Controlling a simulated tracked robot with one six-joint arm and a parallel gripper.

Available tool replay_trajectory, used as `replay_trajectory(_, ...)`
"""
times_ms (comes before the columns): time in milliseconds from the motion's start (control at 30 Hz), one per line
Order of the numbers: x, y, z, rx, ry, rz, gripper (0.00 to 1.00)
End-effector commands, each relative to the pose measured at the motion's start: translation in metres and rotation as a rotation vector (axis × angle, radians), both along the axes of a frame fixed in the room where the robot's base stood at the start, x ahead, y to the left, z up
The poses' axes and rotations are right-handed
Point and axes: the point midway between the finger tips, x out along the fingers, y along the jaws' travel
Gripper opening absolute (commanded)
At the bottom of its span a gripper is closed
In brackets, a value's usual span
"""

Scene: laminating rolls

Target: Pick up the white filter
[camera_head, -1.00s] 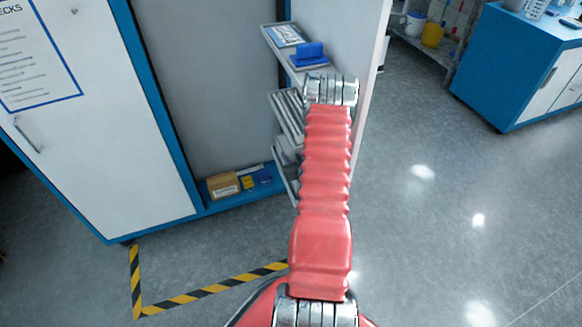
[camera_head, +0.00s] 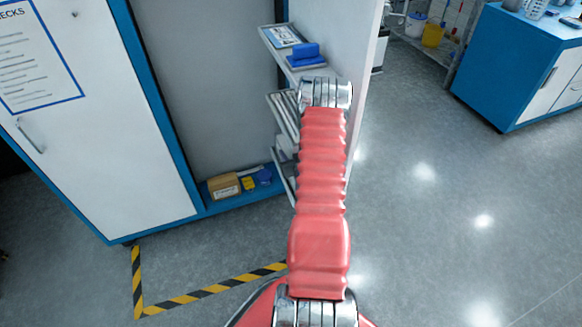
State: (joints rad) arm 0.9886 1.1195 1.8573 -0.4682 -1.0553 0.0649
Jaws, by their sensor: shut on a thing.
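My red ribbed arm rises from the bottom centre to a metal joint in front of the shelves. My gripper is not in view; it is hidden beyond that joint. I cannot make out a white filter. Whitish flat items (camera_head: 284,118) lie on the middle shelf, partly hidden by my arm, and I cannot tell what they are.
Door shelves (camera_head: 276,62) carry a blue item (camera_head: 306,55) on top. The open cabinet (camera_head: 188,80) holds a cardboard box (camera_head: 223,186) at its bottom. A blue bench (camera_head: 505,70) stands at the right. The grey floor (camera_head: 440,230) between is clear.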

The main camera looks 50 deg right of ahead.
Motion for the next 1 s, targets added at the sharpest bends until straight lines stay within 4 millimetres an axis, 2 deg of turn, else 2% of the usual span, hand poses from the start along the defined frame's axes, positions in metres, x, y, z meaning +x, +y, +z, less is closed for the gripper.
replay_trajectory(33, -0.007, 0.007, -0.021, 0.036, 0.033, -0.004, 0.09)
replay_trajectory(167, -0.008, 0.007, -0.021, 0.037, 0.034, -0.006, 0.0)
replay_trajectory(533, -0.009, 0.01, -0.016, 0.037, 0.03, -0.003, 0.0)
replay_trajectory(767, -0.012, 0.014, 0.004, 0.037, 0.025, 0.001, 0.0)
replay_trajectory(1000, -0.014, 0.011, 0.04, 0.03, 0.017, 0.0, 0.0)
